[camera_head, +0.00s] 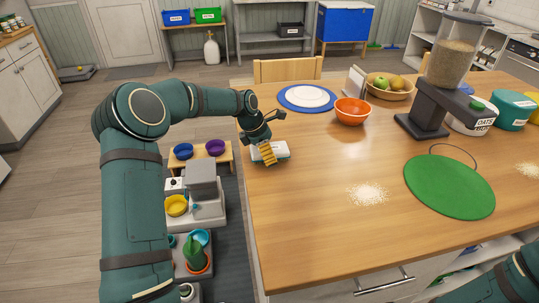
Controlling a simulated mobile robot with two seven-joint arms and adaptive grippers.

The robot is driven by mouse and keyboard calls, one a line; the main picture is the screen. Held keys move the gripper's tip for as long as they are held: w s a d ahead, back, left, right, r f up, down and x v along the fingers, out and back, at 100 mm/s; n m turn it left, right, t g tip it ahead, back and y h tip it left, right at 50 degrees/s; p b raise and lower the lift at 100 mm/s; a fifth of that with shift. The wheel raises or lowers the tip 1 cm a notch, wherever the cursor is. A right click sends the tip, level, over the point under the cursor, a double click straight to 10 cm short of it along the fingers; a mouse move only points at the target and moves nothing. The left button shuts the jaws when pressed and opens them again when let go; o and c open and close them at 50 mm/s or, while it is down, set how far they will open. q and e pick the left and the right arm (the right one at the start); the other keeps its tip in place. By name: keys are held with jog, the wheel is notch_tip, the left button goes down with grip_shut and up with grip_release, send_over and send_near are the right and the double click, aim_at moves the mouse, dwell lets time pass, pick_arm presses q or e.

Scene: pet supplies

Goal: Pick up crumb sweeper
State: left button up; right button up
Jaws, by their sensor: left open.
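What looks like the crumb sweeper (282,151), a small white item with a yellow ribbed part at its left, lies on the table (310,235) near its left edge. My left gripper (264,139) is open at the sweeper's far left side, close above it. The gripper covers part of the sweeper, and I cannot tell whether they touch. Part of my right arm shows at the bottom right corner; its gripper is out of the picture.
Crumbs (368,194) lie mid-table, with more crumbs (528,170) at the right edge. A green mat (450,188), an orange bowl (352,112), a blue-rimmed plate (307,97) and a food dispenser (430,110) stand around. The table's front left is clear.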

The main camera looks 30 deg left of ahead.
pick_arm(q)
jog(key=c, duration=1.2)
jog(key=shift+o, duration=0.2)
notch_tip(320, 180, up, 10)
jog(key=shift+f+p, duration=0.1)
jog(key=shift+p, duration=1.05)
jog(key=o, duration=0.3)
jog(key=shift+c, duration=1.1)
